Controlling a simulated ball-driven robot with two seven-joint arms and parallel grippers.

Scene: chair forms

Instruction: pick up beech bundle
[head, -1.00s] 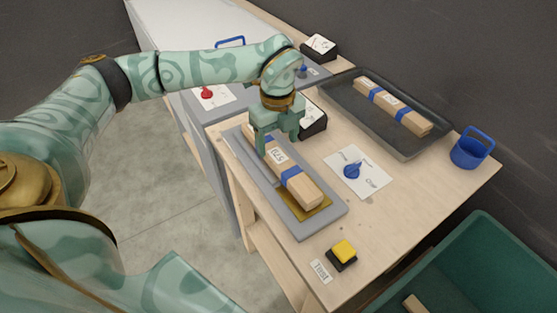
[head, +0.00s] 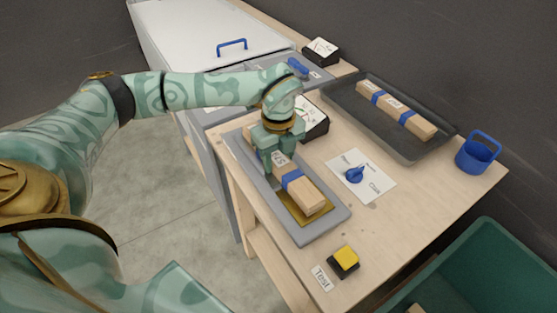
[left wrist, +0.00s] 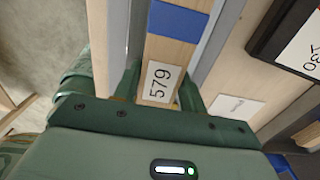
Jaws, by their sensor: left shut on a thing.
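The beech bundle (head: 306,197) is a pale wooden bar with blue bands and a white label. It lies along the grey tray-like fixture (head: 325,224), above a brass-coloured plate near its front end. My left gripper (head: 279,158) is around the bundle's middle and shut on it from above. In the left wrist view the bundle (left wrist: 168,52), with its label reading 579, sits between the two fingers (left wrist: 160,88). Whether the bundle is lifted off the fixture cannot be told. My right gripper is not in view.
A second banded bundle (head: 398,112) lies in a dark tray (head: 362,126) behind. A card with a blue knob (head: 354,174), a yellow button (head: 345,257), a blue cup (head: 476,155) and a black display (head: 316,124) stand around. A green bin (head: 480,262) is at lower right.

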